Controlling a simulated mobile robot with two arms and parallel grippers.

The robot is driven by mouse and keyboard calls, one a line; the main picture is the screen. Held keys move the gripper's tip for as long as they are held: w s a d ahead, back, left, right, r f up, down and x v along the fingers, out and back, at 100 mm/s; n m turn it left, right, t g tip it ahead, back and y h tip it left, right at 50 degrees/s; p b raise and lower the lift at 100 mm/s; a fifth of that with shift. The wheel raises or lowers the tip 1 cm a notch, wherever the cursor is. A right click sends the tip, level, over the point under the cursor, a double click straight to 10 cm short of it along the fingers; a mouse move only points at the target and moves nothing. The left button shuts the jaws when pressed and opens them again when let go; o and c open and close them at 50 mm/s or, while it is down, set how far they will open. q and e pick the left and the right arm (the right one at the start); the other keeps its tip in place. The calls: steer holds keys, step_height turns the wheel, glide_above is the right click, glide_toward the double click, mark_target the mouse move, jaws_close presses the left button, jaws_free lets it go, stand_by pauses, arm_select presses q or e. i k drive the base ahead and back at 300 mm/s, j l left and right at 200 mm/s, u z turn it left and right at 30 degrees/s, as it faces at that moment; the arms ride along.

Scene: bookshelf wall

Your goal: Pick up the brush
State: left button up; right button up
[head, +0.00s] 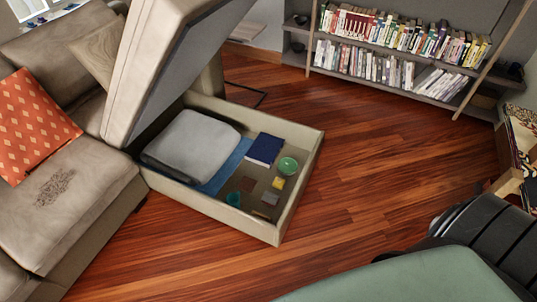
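I cannot pick out the brush for certain. A small brown and grey item (270,198) lies on the floor of the open storage box (280,226) under the sofa's raised seat. It may be the brush, but it is too small to tell. A dark flat square (248,184) lies beside it. A yellow block (278,183), a green bowl (288,166) and a teal cup (233,199) are close by. Neither of my grippers is in view.
The raised seat (165,60) slants above the box's left part. A grey folded thing (192,143) and a blue book (265,149) lie in the box. The bookshelf (392,48) stands at the back. Wooden floor (385,160) is clear right of the box.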

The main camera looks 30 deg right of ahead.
mark_target(253, 213)
steer(key=z, duration=0.8)
steer(key=i+l, duration=0.2)
steer(key=l+u, duration=0.05)
steer(key=l, duration=0.05)
